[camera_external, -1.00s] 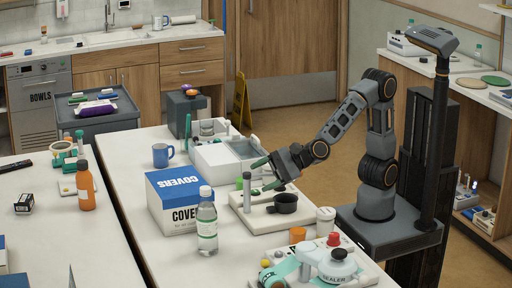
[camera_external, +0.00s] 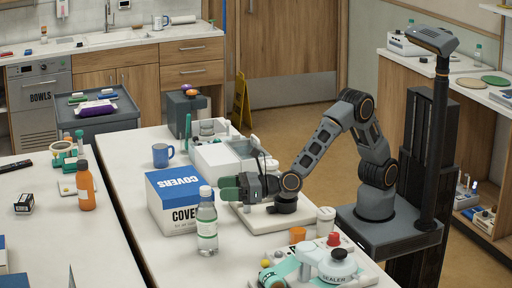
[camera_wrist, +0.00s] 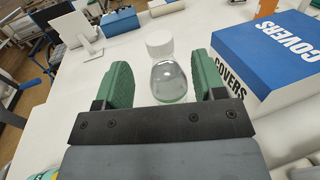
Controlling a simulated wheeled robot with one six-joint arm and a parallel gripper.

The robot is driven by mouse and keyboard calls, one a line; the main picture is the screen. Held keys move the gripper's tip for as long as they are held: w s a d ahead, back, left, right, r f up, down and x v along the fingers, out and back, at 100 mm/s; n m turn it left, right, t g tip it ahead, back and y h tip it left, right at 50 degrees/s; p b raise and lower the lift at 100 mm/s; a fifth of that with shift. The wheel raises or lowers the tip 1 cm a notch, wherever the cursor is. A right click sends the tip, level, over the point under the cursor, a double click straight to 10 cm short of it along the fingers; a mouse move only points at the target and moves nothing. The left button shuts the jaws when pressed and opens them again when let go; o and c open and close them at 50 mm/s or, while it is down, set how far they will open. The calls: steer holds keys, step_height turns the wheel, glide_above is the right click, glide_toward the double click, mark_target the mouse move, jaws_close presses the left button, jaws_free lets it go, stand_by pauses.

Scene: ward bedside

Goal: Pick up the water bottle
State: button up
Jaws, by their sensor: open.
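The water bottle (camera_external: 207,222) is clear with a white cap and a pale label, and stands upright on the white table in front of the COVERS box. In the wrist view the bottle (camera_wrist: 168,80) shows cap and shoulder between and just beyond my two green fingers. My gripper (camera_wrist: 165,85) is open, with a finger on either side of the bottle and a gap on each side. In the external view my gripper (camera_external: 230,188) is low, behind and to the right of the bottle. The lower bottle is hidden in the wrist view.
The blue-and-white COVERS box (camera_external: 175,202) stands close to the bottle and right of my fingers in the wrist view (camera_wrist: 270,60). An orange cup (camera_external: 298,235) and a sealer (camera_external: 335,262) stand at the front right.

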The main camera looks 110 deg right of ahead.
mark_target(206, 188)
steer(key=shift+p+x, duration=1.2)
steer(key=shift+x, duration=1.7)
steer(key=shift+f, duration=0.1)
steer(key=shift+c, duration=0.3)
jaws_close()
